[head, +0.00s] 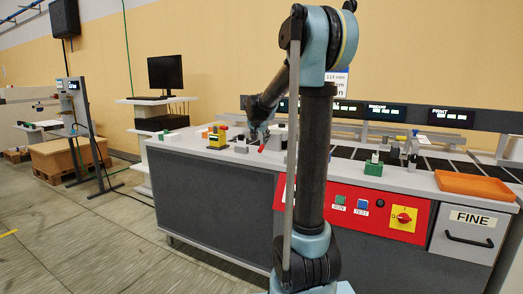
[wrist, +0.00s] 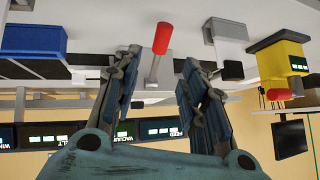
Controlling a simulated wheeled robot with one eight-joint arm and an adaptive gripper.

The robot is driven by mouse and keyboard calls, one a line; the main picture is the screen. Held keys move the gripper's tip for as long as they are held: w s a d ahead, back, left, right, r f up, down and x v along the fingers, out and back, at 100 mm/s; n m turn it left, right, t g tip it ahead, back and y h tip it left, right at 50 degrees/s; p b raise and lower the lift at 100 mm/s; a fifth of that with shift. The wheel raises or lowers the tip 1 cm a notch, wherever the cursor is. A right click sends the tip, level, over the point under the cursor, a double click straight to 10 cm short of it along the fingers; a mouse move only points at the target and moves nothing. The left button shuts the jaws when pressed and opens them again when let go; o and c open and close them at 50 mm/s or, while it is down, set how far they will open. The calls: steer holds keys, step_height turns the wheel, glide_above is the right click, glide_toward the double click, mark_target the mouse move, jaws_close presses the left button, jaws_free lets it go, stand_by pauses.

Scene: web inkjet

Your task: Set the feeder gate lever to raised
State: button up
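A lever with a red knob (wrist: 161,38) and a thin grey shaft shows in the upside-down wrist view. Its knob lies just beyond and between my fingertips, with clear space on both sides. In the head view the red knob (head: 262,148) sits on the near edge of the machine's top, lower than its shaft, so the lever slants down toward the front. I see no label on it. My gripper (wrist: 160,60) is open and empty, its fingers on either side of the shaft, apart from it. In the head view my gripper (head: 258,135) is small and partly blends with the machine parts.
A yellow-and-black block (head: 217,137) and grey blocks stand close left of the lever. A blue box (wrist: 33,40) is in the wrist view. A red panel (head: 375,210) with buttons and an orange tray (head: 475,186) are to the right. Lit displays (wrist: 160,132) line the back.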

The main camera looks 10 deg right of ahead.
mark_target(262, 146)
steer(key=x, duration=1.1)
steer(key=shift+a+r, duration=0.1)
jaws_close()
